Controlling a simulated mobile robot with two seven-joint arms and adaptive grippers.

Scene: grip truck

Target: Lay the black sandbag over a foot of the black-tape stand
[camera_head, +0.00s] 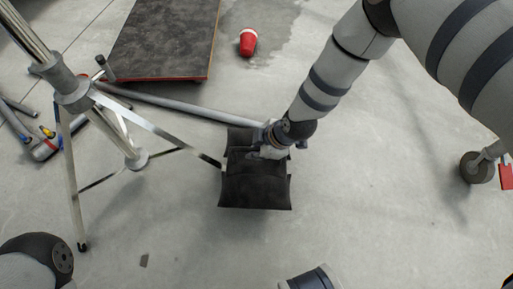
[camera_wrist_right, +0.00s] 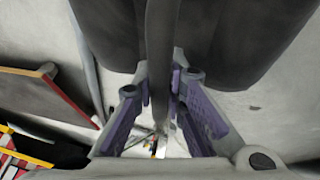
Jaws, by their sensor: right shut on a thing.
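The black sandbag (camera_head: 256,192) hangs from my right gripper (camera_head: 272,150), near the middle of the head view. In the right wrist view the gripper (camera_wrist_right: 160,95) is shut on the bag's dark strap (camera_wrist_right: 160,50), with the bag's two dark halves (camera_wrist_right: 235,40) on either side. A metal stand (camera_head: 75,95) with spread legs is at the left. One leg (camera_head: 180,142) reaches right to the bag's left edge; its end is hidden, and I cannot tell whether the bag touches it. I cannot make out tape on the stand. My left gripper is not in view.
A dark flat board (camera_head: 165,40) with a red edge lies at the top, with a red cup-like object (camera_head: 248,42) beside it. Grey pipes (camera_head: 40,150) lie at the left. A caster wheel (camera_head: 476,167) is at the right.

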